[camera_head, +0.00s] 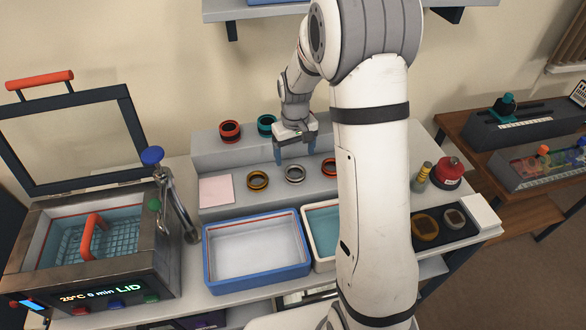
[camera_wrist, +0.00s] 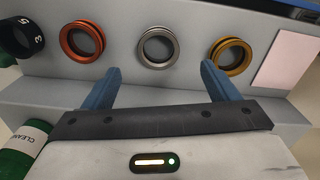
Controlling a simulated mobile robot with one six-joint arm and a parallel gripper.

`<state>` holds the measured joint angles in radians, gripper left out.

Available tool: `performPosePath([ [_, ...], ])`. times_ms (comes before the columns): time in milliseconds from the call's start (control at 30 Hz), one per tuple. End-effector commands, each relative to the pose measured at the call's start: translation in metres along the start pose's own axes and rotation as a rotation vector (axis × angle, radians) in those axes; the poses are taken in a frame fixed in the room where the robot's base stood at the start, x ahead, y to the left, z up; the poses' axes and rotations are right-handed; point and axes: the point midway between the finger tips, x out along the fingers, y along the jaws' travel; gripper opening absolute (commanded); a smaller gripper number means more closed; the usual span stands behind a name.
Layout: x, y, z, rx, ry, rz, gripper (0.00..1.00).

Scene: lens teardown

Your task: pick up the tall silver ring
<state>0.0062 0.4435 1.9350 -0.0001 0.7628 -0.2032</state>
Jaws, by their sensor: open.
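The silver ring (camera_head: 294,174) lies on the grey lower step between a gold ring and an orange ring. It also shows in the wrist view (camera_wrist: 157,62), at top centre, with its round opening facing the camera. My gripper (camera_head: 295,158) is open and empty above the step, close to the silver ring. In the wrist view the two blue fingers (camera_wrist: 158,80) are spread wide and point towards the silver ring, with nothing between them. I cannot tell the ring's height well from these views.
The gold ring (camera_head: 257,180) and orange ring (camera_head: 328,168) flank it. Red (camera_head: 230,131) and teal (camera_head: 266,125) rings stand on the upper step. A pink sheet (camera_head: 216,190) lies left. A blue-rimmed tray (camera_head: 257,283) sits in front. My arm hides part of the bench.

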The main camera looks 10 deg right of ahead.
Motion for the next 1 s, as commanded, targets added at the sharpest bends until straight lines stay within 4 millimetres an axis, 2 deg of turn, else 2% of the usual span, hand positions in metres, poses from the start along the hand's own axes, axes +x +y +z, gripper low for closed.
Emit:
performPosePath([
  [600, 0.070, 0.002, -0.002, -0.001, -0.003, -0.001, 0.81],
  [900, 0.076, 0.002, -0.002, 0.000, 0.000, 0.000, 0.81],
  [1000, 0.076, 0.002, -0.002, -0.001, 0.000, 0.000, 0.74],
])
